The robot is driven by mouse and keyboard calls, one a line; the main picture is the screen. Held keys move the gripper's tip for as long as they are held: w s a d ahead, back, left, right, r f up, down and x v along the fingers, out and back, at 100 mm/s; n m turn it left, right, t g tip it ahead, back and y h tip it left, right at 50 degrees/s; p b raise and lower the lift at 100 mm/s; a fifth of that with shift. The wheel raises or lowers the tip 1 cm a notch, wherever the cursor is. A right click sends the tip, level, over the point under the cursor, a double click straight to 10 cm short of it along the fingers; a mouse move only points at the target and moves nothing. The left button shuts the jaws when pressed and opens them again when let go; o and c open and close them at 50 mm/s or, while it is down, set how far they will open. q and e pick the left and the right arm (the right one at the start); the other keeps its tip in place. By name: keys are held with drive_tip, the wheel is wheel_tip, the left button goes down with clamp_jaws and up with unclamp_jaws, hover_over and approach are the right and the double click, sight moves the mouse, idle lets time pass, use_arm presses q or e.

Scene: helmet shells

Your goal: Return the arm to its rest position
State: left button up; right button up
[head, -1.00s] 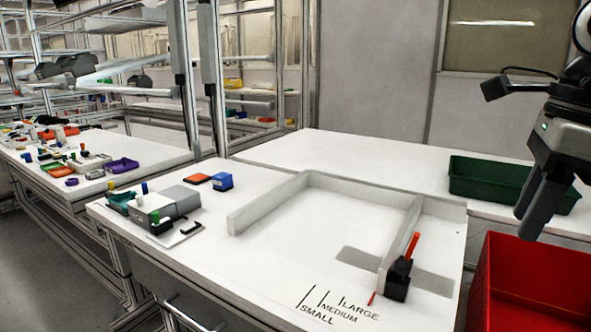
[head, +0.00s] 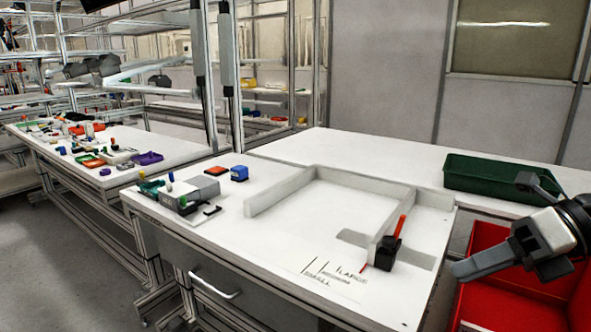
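My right gripper (head: 499,274) is at the right edge of the head view, above the red bin (head: 484,237). Its two dark fingers are spread apart, pointing left and downward, with nothing between them. It touches nothing that I can see. My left gripper is not in view. No helmet shell can be made out.
A white table (head: 300,232) carries a low frame (head: 365,183), a black block with a red stick (head: 387,249), a grey device (head: 190,192) and a blue box (head: 239,173). A green tray (head: 495,177) stands behind. The table's middle is clear.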

wheel_tip(320, 180, down, 12)
drive_tip(key=a+m+t+h+p, duration=0.2)
drive_tip(key=m+t+p, duration=0.2)
drive_tip(key=m+t, duration=1.3)
use_arm(q)
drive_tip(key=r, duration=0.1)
drive_tip(key=p, duration=0.1)
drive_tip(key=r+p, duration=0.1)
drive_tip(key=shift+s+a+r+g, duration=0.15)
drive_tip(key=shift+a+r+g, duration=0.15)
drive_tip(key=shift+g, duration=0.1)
use_arm(e)
drive_tip(key=s+a+f+m+g+h, duration=0.2)
drive_tip(key=s+a+f+m+g, duration=0.2)
drive_tip(key=m, duration=0.6)
drive_tip(key=s+a+f+m+g+h, duration=0.3)
drive_tip(key=s+a+f+m+g, duration=0.2)
drive_tip(key=a+f+m, duration=0.2)
drive_tip(key=f+m, duration=0.2)
drive_tip(key=m, duration=0.2)
drive_tip(key=shift+s+a+g, duration=0.15)
drive_tip(key=shift+s+g, duration=0.15)
drive_tip(key=shift+s, duration=0.05)
